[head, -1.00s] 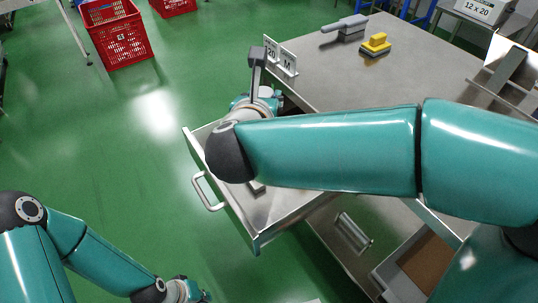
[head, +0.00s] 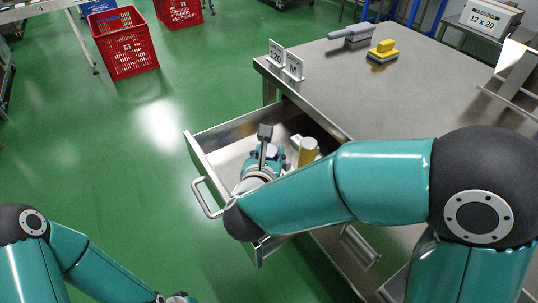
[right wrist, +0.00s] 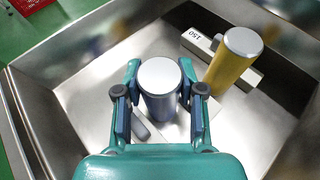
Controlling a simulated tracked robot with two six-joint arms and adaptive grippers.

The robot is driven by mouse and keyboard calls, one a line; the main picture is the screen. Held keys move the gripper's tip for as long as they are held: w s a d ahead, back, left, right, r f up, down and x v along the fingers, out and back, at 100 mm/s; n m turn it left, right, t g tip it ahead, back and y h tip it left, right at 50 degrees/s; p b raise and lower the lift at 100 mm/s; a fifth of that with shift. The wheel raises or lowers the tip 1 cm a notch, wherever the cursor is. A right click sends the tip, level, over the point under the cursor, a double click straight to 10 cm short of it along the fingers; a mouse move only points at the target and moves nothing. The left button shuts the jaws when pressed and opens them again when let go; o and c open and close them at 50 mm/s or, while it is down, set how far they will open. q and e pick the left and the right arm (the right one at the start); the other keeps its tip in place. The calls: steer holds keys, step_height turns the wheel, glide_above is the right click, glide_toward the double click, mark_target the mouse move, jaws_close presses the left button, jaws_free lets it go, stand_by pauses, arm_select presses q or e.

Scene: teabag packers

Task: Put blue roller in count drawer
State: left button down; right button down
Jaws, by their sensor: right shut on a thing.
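The open metal drawer (head: 222,131) sticks out from the left side of the steel table. My right gripper (head: 285,158) is down inside it in the head view. In the right wrist view, my right gripper (right wrist: 160,92) is shut on the upright blue roller (right wrist: 160,106), which has a pale grey top. I cannot tell whether the roller touches the drawer floor. A yellow roller (right wrist: 233,62) stands upright to its right, and also shows in the head view (head: 308,153). Only my left wrist shows at the bottom edge; its fingers are out of frame.
Signs 120 (head: 277,53) and M (head: 294,67) stand at the table corner. A yellow-handled tool (head: 382,50) and a grey tool (head: 352,33) lie on the table. Red crates (head: 125,43) stand on the floor.

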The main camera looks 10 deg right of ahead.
steer(key=shift+r, duration=0.1)
steer(key=shift+f, duration=0.2)
steer(key=c, duration=0.7)
jaws_free()
steer(key=shift+r, duration=0.1)
